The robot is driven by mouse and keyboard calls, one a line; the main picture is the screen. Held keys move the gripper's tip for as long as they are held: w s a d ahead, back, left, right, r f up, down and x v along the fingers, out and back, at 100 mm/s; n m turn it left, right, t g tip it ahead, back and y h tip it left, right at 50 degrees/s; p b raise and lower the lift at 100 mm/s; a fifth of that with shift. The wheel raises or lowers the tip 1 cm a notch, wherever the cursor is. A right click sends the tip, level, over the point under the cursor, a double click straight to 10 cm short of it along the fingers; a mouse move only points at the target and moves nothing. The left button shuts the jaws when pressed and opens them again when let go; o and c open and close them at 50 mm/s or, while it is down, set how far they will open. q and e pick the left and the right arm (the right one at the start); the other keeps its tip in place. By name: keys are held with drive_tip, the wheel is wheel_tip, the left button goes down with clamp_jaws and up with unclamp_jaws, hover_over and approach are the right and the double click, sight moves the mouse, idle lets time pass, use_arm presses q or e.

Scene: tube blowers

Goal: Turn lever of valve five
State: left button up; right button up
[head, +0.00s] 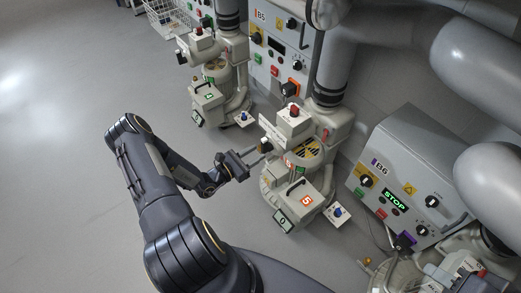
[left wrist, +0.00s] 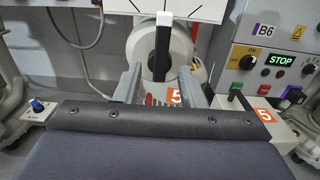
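Blower unit five (head: 318,190), with an orange "5" label, stands in the middle of the head view. In the left wrist view the valve's black lever (left wrist: 162,48) stands upright on a round pale hub (left wrist: 138,47), in front of a white plate with black marks. An orange "5" label (left wrist: 174,96) shows below it. My left gripper (head: 264,152) is beside the unit's valve side in the head view. In the left wrist view its two fingers (left wrist: 157,78) are apart, pointing at the hub, with the lever lined up between them; contact cannot be told. My right gripper is not in view.
A grey control box B6 (head: 411,172) with a green STOP display stands to the right. Box B5 (head: 284,45) is behind. Another blower unit (head: 212,88) and a wire basket (head: 168,17) are at the back. Large pipes cross the upper right. The floor at left is clear.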

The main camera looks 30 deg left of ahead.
use_arm(q)
drive_tip(key=v, duration=0.4)
drive_tip(key=shift+s, duration=0.2)
